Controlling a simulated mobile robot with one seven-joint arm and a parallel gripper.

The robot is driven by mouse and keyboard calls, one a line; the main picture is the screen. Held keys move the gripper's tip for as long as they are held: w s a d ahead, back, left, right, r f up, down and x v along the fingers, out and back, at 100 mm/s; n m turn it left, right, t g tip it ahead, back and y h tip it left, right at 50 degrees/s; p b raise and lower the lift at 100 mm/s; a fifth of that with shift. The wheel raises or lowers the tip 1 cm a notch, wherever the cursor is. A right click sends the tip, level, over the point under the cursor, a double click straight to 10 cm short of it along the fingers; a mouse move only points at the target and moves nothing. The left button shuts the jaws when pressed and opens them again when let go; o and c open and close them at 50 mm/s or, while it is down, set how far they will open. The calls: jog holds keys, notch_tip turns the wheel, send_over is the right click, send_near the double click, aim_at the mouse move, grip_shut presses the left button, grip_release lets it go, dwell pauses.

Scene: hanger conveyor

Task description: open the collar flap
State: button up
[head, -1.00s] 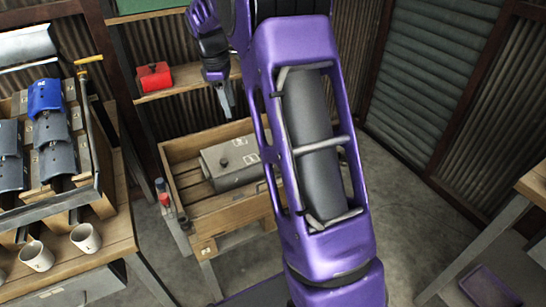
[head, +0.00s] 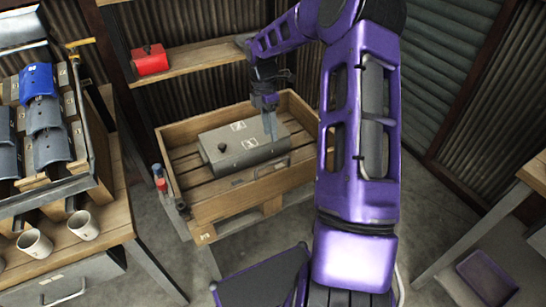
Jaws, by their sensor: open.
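A wooden pallet collar (head: 240,208) forms a low crate with slatted boards inside. Its front board stands upright, and a dark metal fitting (head: 182,211) shows at its left front corner. I cannot clearly make out which part is the flap. A grey metal box (head: 228,157) with a dark knob and white labels lies inside the collar. My gripper (head: 270,123) is open, pointing down above the right end of the box. I cannot tell whether its fingertips touch the box. My arm hides the collar's right front corner.
A red box (head: 150,60) sits on a wooden shelf behind. A workbench (head: 104,235) at left carries white mugs (head: 83,225) and a rack of blue and grey curved pieces (head: 45,120). A red and blue item (head: 158,175) stands by the collar's left side.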

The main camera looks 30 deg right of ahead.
jog(key=f, duration=0.3)
jog(key=s+f, duration=0.1)
jog(key=f, duration=0.2)
jog(key=f+b, duration=0.1)
jog(key=f, duration=0.2)
jog(key=shift+s+f, duration=0.3)
jog(key=shift+s, duration=0.1)
jog(key=shift+c, duration=0.3)
grip_shut()
dwell(0.5)
